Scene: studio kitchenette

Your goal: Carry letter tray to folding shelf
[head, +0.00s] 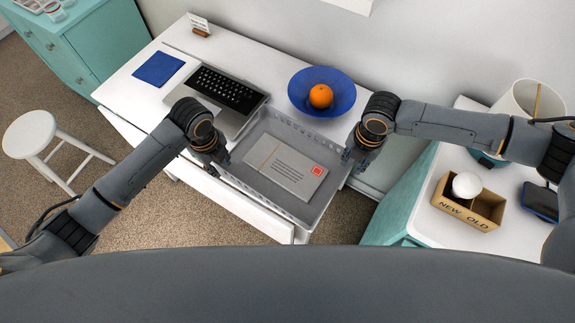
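The letter tray (245,184) is a grey, open-topped basket with slotted walls, at the right end of the white desk. A grey-white envelope (286,168) with dark print and a red stamp lies in it. My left gripper (215,168) is at the tray's left side and my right gripper (355,162) is at its right side, both close to the rim. The fingers are small and dark, and I cannot tell whether they grip the walls. No folding shelf can be made out with certainty.
On the white desk (140,92) are a laptop (226,92), a blue bowl (335,105) with an orange (321,96), and a blue notebook (158,69). A teal cabinet at right holds a "NEW OLD" box (462,209). A white stool (28,132) stands left on open carpet.

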